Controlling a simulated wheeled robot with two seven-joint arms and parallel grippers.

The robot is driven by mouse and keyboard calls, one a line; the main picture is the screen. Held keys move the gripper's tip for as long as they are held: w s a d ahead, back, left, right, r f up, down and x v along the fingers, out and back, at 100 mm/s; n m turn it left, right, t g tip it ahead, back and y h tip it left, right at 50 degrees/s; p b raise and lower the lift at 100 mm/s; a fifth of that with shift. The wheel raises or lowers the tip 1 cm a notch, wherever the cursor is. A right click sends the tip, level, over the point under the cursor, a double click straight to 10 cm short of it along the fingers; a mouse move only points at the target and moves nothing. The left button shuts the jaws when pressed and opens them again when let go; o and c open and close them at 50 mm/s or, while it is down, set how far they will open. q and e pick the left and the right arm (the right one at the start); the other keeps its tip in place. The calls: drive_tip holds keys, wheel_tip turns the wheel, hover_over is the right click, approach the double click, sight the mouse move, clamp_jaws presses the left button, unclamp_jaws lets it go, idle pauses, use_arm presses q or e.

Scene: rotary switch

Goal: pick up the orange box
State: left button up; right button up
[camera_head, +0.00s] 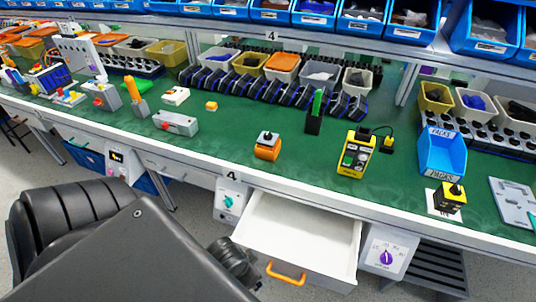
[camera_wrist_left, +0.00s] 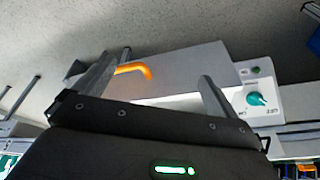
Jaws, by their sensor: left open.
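An orange box (camera_head: 267,152) with a grey top and a dark knob stands upright on the green bench top, just behind the open drawer. It is not seen in the left wrist view. My left gripper (camera_head: 238,264) is low in front of the bench, beside the drawer's left front, well below and apart from the orange box. In the left wrist view my left gripper (camera_wrist_left: 165,68) has its fingers spread wide. The orange drawer handle (camera_wrist_left: 135,70) shows near its left finger; I cannot tell whether they touch. My right gripper is out of view.
The white drawer (camera_head: 305,225) is pulled out and empty, with its orange handle (camera_head: 286,274) in front. A yellow-black device (camera_head: 356,155), a blue bin (camera_head: 442,152) and a small orange-yellow cube (camera_head: 211,106) stand on the bench. Green surface around the orange box is clear.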

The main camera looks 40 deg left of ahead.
use_arm(q)
wheel_tip(320, 180, up, 3)
drive_tip(key=w+m, duration=0.1)
drive_tip(key=m, duration=0.1)
drive_tip(key=m+t+y, duration=0.5)
drive_tip(key=m+t, duration=0.4)
drive_tip(key=m, duration=1.9)
approach(266, 146)
drive_tip(key=x, duration=0.2)
drive_tip(key=shift+w+a+f, duration=0.25)
drive_tip(key=x, duration=0.5)
drive_tip(key=shift+w, duration=0.15)
drive_tip(key=shift+p+x, duration=0.65)
drive_tip(key=shift+x, duration=2.1)
drive_tip(key=shift+f, duration=0.15)
drive_tip(key=shift+c, duration=0.3)
drive_tip(key=c, duration=1)
